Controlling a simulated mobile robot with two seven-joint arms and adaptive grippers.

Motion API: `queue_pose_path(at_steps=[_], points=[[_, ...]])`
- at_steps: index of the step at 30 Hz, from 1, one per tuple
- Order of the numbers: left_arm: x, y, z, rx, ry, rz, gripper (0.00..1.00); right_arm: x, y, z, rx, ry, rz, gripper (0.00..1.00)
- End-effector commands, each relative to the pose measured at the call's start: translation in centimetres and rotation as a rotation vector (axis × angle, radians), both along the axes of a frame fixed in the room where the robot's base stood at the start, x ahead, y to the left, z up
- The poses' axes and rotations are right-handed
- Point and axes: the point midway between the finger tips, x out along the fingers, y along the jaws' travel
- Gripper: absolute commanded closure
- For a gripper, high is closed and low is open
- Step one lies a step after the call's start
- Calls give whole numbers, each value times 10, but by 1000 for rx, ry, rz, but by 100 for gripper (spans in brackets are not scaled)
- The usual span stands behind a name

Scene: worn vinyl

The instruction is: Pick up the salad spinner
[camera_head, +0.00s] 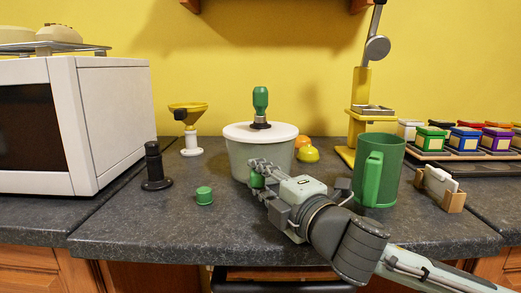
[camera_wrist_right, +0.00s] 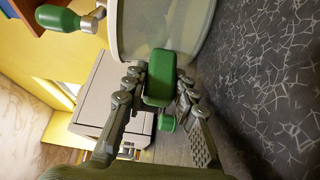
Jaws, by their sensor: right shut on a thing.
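The salad spinner (camera_head: 242,155) stands upright on the dark counter, a pale translucent bowl with a white lid and a green-handled knob (camera_head: 260,103) on top. My right gripper (camera_head: 260,177) is at the front of the bowl, shut on a green block. In the right wrist view the green block (camera_wrist_right: 160,78) sits between the fingers, against the bowl wall (camera_wrist_right: 160,25). It looks like a grip on the spinner's side, but the join is hidden. The wrist view also shows the green knob (camera_wrist_right: 58,19). My left gripper is not in view.
A green mug (camera_head: 378,170) stands close right of the spinner. A small green cylinder (camera_head: 204,195), a black upright piece (camera_head: 154,165) and a yellow-topped stand (camera_head: 188,128) are to the left, beside a white microwave (camera_head: 110,120). Orange and yellow items (camera_head: 308,154) sit behind.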

Motion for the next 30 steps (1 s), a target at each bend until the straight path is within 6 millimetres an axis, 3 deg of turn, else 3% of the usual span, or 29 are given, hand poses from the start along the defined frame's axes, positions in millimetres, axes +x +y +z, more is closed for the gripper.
queue_pose_path(at_steps=[14,23,30], points=[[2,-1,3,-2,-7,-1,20,0,0,8,2,-9,1,100],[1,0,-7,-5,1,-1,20,-1,1,45,3,-13,3,100],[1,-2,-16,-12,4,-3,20,-37,18,69,5,-12,8,100]])
